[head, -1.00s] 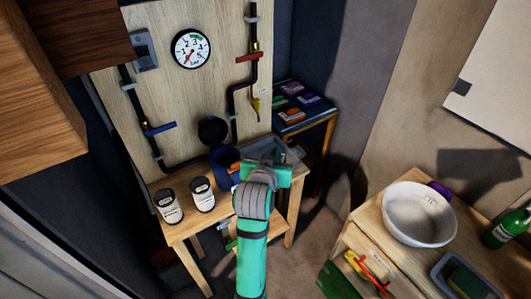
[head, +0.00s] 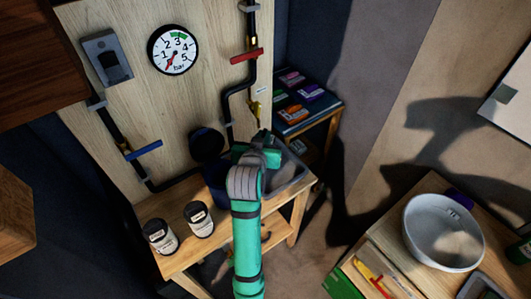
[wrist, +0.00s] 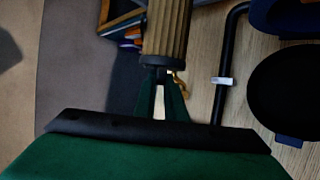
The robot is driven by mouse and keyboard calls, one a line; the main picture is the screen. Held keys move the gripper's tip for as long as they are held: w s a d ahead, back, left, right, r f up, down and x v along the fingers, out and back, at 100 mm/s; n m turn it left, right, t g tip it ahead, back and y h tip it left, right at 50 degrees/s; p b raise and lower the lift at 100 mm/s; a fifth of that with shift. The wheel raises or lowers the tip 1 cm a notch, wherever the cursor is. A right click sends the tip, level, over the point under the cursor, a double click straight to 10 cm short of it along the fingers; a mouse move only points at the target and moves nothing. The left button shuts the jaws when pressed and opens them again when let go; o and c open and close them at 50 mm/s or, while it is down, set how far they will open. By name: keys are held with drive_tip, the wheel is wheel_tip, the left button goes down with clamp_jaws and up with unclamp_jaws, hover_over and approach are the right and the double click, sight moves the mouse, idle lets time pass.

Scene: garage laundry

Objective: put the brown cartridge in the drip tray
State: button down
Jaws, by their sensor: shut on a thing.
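The brown cartridge (wrist: 167,28) is a ribbed brown cylinder with a dark end cap, seen in the wrist view. My gripper (wrist: 163,78) is shut on it at the capped end. In the head view my gripper (head: 258,148) is above the back of the wooden bench, and my arm hides the cartridge. A clear grey tray (head: 294,180), which looks like the drip tray, sits at the bench's right end, just right of and below my gripper. My arm covers its left part. I cannot tell whether the cartridge touches it.
A blue housing (head: 214,174) with a raised black lid (head: 207,143) stands left of my gripper. Two labelled jars (head: 199,220) stand at the bench's front left. Pipes with a red valve handle (head: 244,56) rise behind. A small blue-topped table (head: 305,105) holds several coloured packs.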

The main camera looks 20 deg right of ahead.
drive_tip(key=shift+s+f, duration=0.1)
drive_tip(key=shift+f, duration=3)
drive_tip(key=c, duration=1.8)
unclamp_jaws()
drive_tip(key=v, duration=1.2)
drive_tip(key=shift+a, duration=0.1)
